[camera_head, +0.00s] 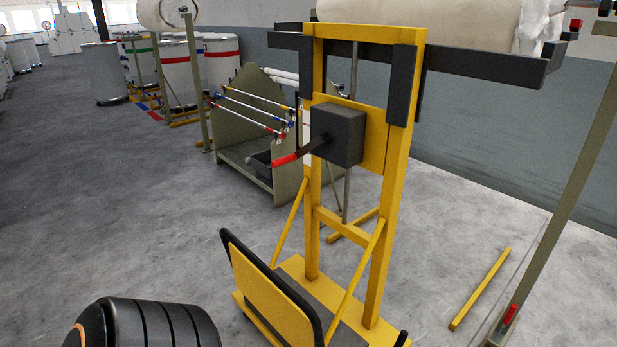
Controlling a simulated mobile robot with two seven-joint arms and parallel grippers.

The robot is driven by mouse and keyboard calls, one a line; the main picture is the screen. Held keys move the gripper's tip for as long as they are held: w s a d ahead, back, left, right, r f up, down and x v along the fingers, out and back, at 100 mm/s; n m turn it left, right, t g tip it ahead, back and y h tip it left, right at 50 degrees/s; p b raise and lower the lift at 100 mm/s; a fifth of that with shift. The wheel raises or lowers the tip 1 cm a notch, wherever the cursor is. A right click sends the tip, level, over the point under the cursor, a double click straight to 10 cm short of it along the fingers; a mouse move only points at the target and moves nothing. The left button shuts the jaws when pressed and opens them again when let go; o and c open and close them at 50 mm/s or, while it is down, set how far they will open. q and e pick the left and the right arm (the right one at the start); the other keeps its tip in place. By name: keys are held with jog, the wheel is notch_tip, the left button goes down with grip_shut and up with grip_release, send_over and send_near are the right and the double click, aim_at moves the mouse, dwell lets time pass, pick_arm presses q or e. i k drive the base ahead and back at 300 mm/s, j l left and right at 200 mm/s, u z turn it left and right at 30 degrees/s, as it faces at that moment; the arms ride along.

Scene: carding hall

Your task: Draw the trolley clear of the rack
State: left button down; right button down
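The trolley is a yellow lift frame; its mast (390,200) stands upright in the middle of the head view. A black box with a red-gripped crank (286,160) is on the mast. A sloping yellow panel with a black rim (270,290) is at its foot; the base runs out of the picture. Black arms (490,70) at its top lie under a large cream roll (430,10); I cannot tell whether they bear it. A tall grey-green post (562,205), apparently the rack's, leans across the right side. Neither gripper is in view.
A low grey-green stand with coloured rods (235,155) is close behind the trolley, left. Another post (194,85) and roll (155,14) are beyond it, with white cans (180,78). A yellow strip (480,288) lies on the floor at right.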

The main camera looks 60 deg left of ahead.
aim_at(292, 303)
jog(key=u, duration=1.7)
jog(key=i+j+z, duration=0.1)
jog(key=i+j, duration=0.2)
jog(key=i, duration=0.25)
jog(key=i+j+z, duration=0.1)
jog(key=i+j, duration=0.25)
jog(key=i, duration=0.2)
